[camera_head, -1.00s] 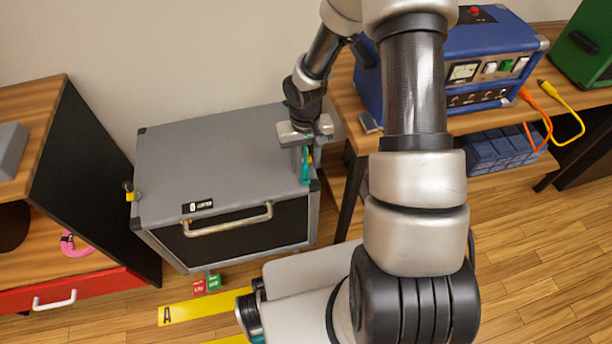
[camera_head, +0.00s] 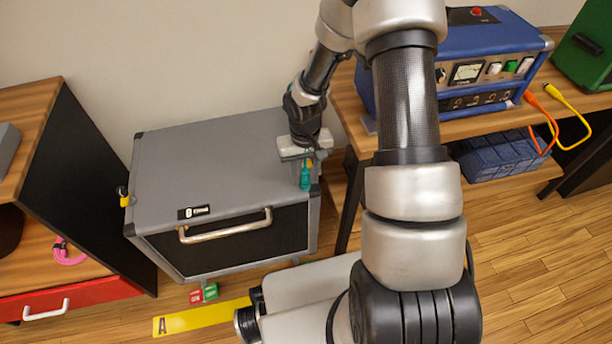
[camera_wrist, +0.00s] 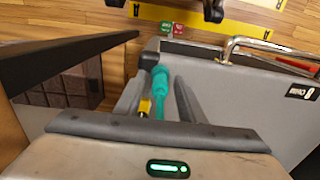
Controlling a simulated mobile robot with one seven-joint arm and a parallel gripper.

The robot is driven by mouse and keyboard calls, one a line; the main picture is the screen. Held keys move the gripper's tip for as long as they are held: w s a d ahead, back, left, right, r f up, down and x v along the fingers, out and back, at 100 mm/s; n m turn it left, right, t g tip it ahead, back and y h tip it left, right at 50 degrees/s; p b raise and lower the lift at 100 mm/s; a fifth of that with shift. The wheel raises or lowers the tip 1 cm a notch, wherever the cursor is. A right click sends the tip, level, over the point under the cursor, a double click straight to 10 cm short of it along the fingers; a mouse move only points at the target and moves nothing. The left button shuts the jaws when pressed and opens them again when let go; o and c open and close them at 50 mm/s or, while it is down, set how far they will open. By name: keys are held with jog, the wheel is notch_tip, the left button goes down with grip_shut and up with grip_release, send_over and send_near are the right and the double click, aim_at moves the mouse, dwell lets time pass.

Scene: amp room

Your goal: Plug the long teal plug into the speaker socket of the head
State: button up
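The teal plug (camera_head: 305,177) is at the right front corner of the grey cabinet, just below my gripper (camera_head: 304,160). In the wrist view the teal plug (camera_wrist: 160,82) lies between the two fingers of my gripper (camera_wrist: 161,85), with narrow gaps on both sides. The gripper looks open around it. A small yellow piece (camera_wrist: 145,107) sits beside the teal plug, near the left finger. The blue amplifier head (camera_head: 470,70) stands on the wooden bench at the right, with a row of round sockets low on its front. I cannot tell which is the speaker socket.
The grey cabinet (camera_head: 225,160) has a front handle and a mostly clear top. A yellow plug (camera_head: 125,200) hangs at its left edge. Orange (camera_head: 533,100) and yellow (camera_head: 555,92) cables lie by the amplifier on the bench (camera_head: 350,105). A green box (camera_head: 585,45) stands farther right.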

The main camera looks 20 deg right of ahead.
jog(key=shift+c, duration=0.2)
dwell(0.3)
grip_shut()
jog(key=shift+r, duration=0.1)
jog(key=shift+r+p, duration=2.25)
jog(key=shift+r, duration=0.65)
